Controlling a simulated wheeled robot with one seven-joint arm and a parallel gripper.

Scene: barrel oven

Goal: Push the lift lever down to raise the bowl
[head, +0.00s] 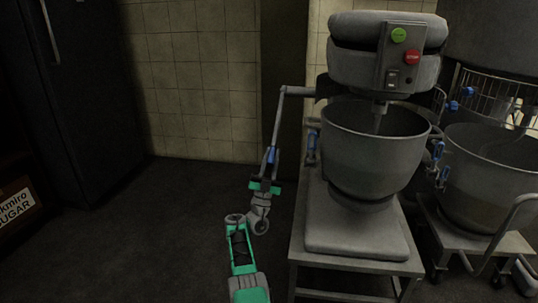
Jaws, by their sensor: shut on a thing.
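The lift lever (278,120) is a thin grey bar. It runs out from the left side of the mixer (385,45), bends, and slopes down to a blue grip (270,156). My gripper (265,182), with green fingers, is at the lower end of the lever and shut on it; the fingers hide the exact contact. The grey metal bowl (368,155) stands upright below the mixer head, to the right of the lever. A shaft from the head reaches down into the bowl's opening.
The mixer's pedestal (355,232) stands right of my arm. A green button (398,34) and a red button (412,57) are on the mixer head. A second bowl (495,180) on a wheeled stand is at the right.

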